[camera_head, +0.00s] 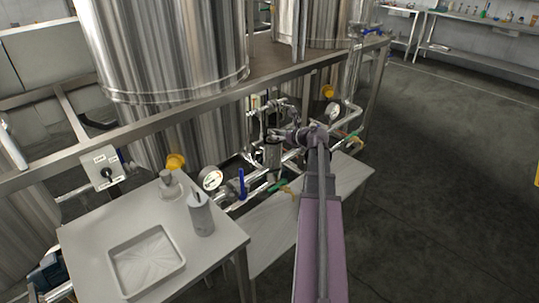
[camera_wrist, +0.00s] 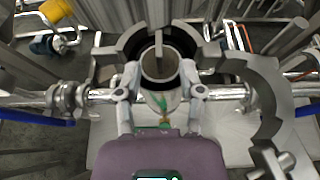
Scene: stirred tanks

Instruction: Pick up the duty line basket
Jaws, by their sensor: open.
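The duty line basket appears to be the grey round cup with a thin upright bar (camera_wrist: 159,66) in the wrist view. It sits inside a dark round housing (camera_wrist: 183,38) on the steel pipe line. My gripper (camera_wrist: 160,74) is open, with one finger on each side of the cup's near part. I cannot tell whether the fingers touch it. In the head view my gripper (camera_head: 286,136) is over the pipework, just above the upright steel housing, and the basket cannot be made out there.
An open clamp ring (camera_wrist: 268,98) stands right of the housing. Pipes with a gauge (camera_head: 211,179) and a blue valve handle (camera_head: 241,185) run close by. A white table with a grey tray (camera_head: 147,262) and a grey bottle (camera_head: 200,214) is at left. Large steel tanks (camera_head: 165,45) stand behind.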

